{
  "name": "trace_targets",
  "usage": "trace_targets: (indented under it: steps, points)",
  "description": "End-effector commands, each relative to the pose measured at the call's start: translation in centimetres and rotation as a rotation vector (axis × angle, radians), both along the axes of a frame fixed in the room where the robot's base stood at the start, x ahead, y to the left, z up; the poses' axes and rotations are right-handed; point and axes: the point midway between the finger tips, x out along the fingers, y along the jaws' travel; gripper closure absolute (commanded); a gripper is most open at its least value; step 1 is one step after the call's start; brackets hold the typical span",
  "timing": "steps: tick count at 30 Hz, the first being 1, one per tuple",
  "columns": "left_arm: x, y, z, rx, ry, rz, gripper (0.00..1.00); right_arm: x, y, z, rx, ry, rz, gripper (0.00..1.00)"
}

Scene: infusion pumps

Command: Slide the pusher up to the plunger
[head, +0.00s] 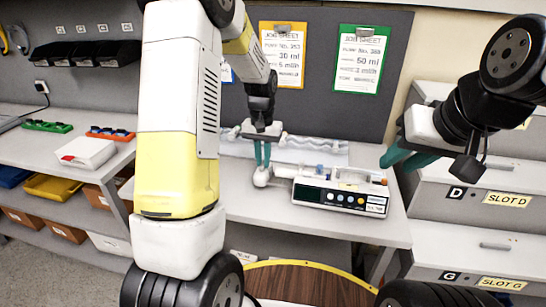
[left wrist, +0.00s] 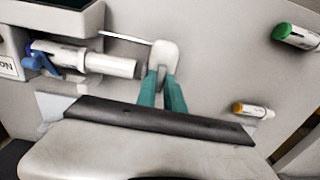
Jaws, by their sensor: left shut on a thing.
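The infusion pump (head: 342,194) stands on the bench in the head view, with its buttons and label facing front. Its white pusher (head: 262,177) sticks out on the left side; in the left wrist view the pusher (left wrist: 164,54) sits at the end of a thin metal rod (left wrist: 124,38). A syringe (left wrist: 62,54) with a blue part lies in the pump, and its white plunger (left wrist: 112,66) points at the pusher with a small gap between them. My left gripper (left wrist: 162,76) is shut on the pusher. My right gripper (head: 392,160) is open and empty, right of the pump.
A green-capped tube (left wrist: 296,36) and an orange-capped tube (left wrist: 253,109) lie on the bench beyond the pusher. Drawers (head: 475,195) stand at the right. A white box (head: 86,152) and colored racks (head: 46,127) are on the left bench. A grey panel with job sheets (head: 359,58) stands behind.

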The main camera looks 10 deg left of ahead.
Motion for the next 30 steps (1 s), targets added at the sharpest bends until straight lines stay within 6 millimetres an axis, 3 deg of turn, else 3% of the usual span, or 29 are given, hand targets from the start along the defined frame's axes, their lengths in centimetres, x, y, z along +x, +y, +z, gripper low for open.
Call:
trace_targets:
  steps: [30]
  points:
    - [-0.04, -1.01, 0.04, -0.001, -0.001, -0.001, 1.00, 0.00, 0.00, 0.00, 0.000, 0.000, 0.000, 0.69]
